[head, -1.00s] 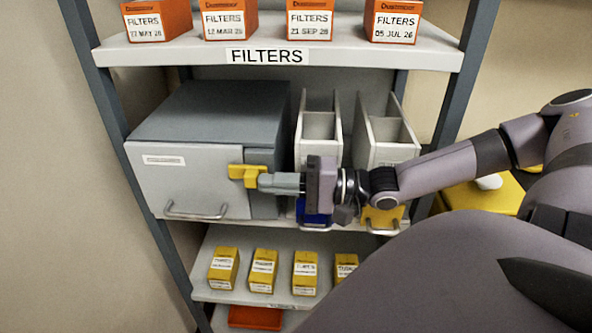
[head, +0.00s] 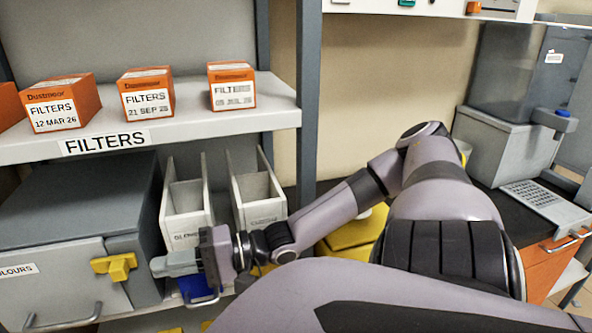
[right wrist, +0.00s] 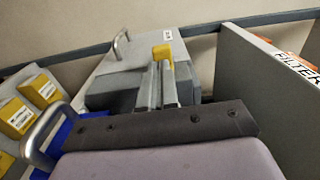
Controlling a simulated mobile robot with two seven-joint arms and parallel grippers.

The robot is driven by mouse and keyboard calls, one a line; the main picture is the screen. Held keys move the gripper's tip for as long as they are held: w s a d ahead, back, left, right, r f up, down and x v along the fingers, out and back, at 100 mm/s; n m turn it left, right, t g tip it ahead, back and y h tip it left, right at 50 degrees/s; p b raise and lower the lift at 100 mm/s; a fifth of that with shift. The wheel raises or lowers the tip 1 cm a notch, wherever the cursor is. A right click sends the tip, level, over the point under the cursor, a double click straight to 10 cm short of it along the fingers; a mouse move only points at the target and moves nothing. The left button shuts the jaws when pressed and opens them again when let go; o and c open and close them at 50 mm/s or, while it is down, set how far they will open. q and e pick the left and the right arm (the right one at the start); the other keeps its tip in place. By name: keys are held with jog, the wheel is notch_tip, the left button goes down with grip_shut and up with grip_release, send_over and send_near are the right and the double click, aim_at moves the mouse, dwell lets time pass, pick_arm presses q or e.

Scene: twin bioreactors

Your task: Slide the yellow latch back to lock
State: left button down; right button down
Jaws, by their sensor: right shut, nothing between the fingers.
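The yellow latch (head: 117,266) is on the front of a grey box and spans the seam between the light door panel (head: 45,282) and the darker side strip. The door looks shut against the box. My right gripper (head: 154,267) is shut and empty just right of the latch, with a small gap between them in the head view. In the right wrist view the latch (right wrist: 162,52) shows just beyond the fingertips (right wrist: 160,66). My left gripper is not in view.
White bins (head: 187,205) stand right of the box, close behind my gripper. A shelf with orange filter boxes (head: 147,92) is above. A metal handle (head: 62,318) sticks out low on the door. A grey machine (head: 510,140) stands on the counter at far right.

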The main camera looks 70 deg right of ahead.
jog(key=v, duration=2)
jog(key=w+a+f+n+g, duration=0.1)
jog(key=a+f+n, duration=0.4)
jog(key=a+f, duration=0.55)
jog(key=w+a+f+n+g, duration=0.1)
jog(key=a+f+n, duration=0.5)
jog(key=a, duration=0.8)
notch_tip(320, 180, down, 10)
jog(key=w+d+n+g+h, duration=0.1)
jog(key=w+h, duration=0.1)
jog(key=h, duration=0.7)
jog(key=shift+d+h, duration=0.2)
jog(key=shift+h, duration=0.1)
